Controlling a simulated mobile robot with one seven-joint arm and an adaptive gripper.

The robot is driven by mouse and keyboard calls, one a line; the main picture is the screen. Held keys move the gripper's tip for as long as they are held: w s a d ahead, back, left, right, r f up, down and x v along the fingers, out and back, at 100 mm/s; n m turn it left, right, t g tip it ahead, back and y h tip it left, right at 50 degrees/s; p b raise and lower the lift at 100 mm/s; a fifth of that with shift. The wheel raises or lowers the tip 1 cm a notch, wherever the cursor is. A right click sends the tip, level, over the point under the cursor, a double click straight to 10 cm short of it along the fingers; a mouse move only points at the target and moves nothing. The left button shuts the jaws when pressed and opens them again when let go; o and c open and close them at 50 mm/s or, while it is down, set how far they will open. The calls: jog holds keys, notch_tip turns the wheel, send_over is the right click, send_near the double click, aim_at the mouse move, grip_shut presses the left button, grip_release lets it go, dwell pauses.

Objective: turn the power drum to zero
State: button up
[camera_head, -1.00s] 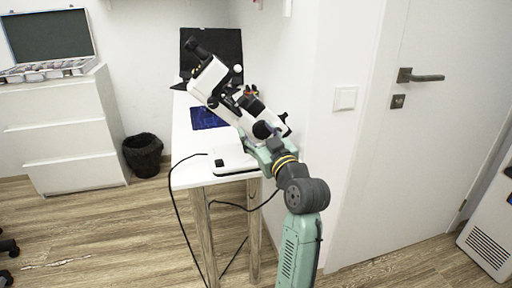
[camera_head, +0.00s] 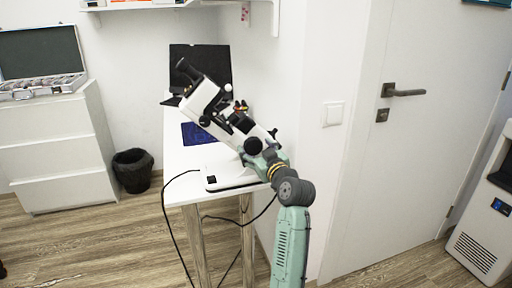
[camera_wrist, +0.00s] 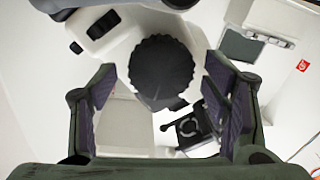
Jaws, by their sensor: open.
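A white and black instrument (camera_head: 217,113) with a slanted tube and eyepiece stands on a white table (camera_head: 186,158). Its power drum looks like the round black ribbed knob (camera_wrist: 161,67) in the middle of the wrist view. The knob also shows as a dark disc (camera_head: 253,146) low on the instrument in the head view. My gripper (camera_wrist: 160,78) is open, with one finger on each side of the knob and visible gaps to it. In the head view my gripper (camera_head: 262,157) is small and partly hidden against the instrument. No scale reading is legible.
A blue mat (camera_head: 198,133) lies behind the instrument's base, with a black panel (camera_head: 205,70) at the back. The wall with a light switch (camera_head: 333,113) stands close on the right. A black cable (camera_head: 166,205) hangs off the table. A waste bin (camera_head: 132,170) stands left.

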jog(key=shift+c, duration=0.5)
jog(key=c, duration=1.1)
